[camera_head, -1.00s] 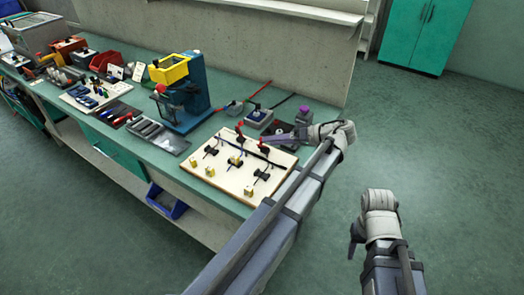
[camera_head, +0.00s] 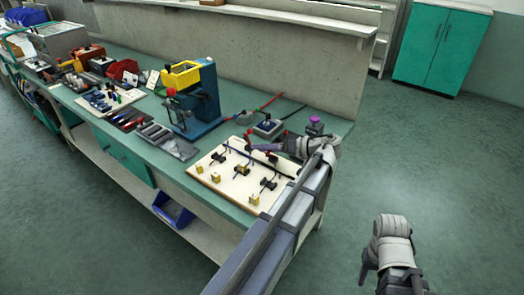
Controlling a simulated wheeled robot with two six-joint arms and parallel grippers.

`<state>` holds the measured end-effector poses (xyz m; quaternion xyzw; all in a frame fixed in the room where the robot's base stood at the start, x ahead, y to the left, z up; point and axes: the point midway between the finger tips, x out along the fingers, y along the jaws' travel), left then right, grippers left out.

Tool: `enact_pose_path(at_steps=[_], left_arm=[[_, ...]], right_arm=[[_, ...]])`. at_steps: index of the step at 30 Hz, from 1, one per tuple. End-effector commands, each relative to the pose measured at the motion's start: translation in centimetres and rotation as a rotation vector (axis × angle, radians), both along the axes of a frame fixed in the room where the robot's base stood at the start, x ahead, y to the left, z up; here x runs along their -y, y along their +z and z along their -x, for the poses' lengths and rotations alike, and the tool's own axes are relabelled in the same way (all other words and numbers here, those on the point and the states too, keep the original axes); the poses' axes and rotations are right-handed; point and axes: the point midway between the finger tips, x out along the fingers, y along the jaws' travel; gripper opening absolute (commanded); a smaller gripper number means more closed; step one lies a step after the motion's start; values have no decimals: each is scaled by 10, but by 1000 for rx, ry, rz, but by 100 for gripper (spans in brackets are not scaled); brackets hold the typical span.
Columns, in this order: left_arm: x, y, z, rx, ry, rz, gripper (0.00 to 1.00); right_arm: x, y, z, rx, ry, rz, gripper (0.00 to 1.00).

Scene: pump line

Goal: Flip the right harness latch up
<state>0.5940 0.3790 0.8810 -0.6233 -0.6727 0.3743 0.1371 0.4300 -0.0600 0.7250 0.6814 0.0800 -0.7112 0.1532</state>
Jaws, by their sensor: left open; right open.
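A cream harness board (camera_head: 219,185) lies near the right end of the green workbench. It carries three black latches with small yellow blocks in front of them. The right latch (camera_head: 268,184) is at the board's right side; its exact lever position is too small to tell. My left gripper (camera_head: 252,146) reaches in over the board's back right edge, pointing left, behind the right latch and apart from it. It is open and I see nothing held. My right gripper (camera_head: 366,268) is open and empty, off the bench over the floor.
A grey box with a blue top (camera_head: 267,127) and a purple knob (camera_head: 315,120) are behind the board. Dark trays (camera_head: 168,139) lie to the left. The floor at right is clear.

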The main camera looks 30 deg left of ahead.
Motion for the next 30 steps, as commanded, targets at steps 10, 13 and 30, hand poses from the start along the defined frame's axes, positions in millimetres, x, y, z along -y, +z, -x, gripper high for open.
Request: enact_pose_path(at_steps=[10, 13, 30], left_arm=[[-6, -2, 1, 0, -1, 1, 54], [-6, -2, 1, 0, -1, 1, 47], [-5, -2, 1, 0, -1, 1, 0]], right_arm=[[0, -2, 0, 0, 0, 0, 50], [0, -2, 0, 0, 0, 0, 50], [0, -2, 0, 0, 0, 0, 50]])
